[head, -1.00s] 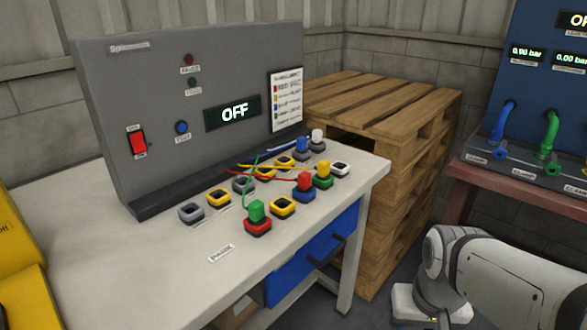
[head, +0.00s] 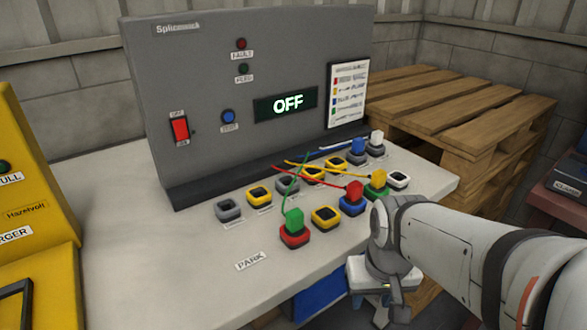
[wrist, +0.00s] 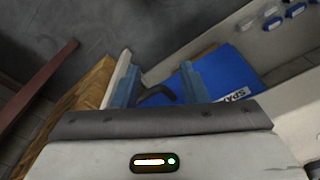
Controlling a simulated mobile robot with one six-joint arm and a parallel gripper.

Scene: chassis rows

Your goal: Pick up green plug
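The green plug (head: 294,219) stands upright in a red-rimmed socket (head: 295,237) at the front left of the socket rows in the head view. A green wire rises from it and curves toward the back row. My gripper (wrist: 156,65) shows in the wrist view with its two blue-grey fingers apart and nothing between them. In the head view my arm comes in from the right, its end in front of the bench's front edge, right of the green plug and clear of it. The green plug is not in the wrist view.
The grey panel (head: 225,90) with an OFF display stands behind the sockets. Red (head: 354,190), yellow (head: 379,178), blue (head: 358,145) and white (head: 376,137) plugs sit nearby with crossing wires. A yellow charger (head: 35,200) is at left, pallets (head: 460,100) at right.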

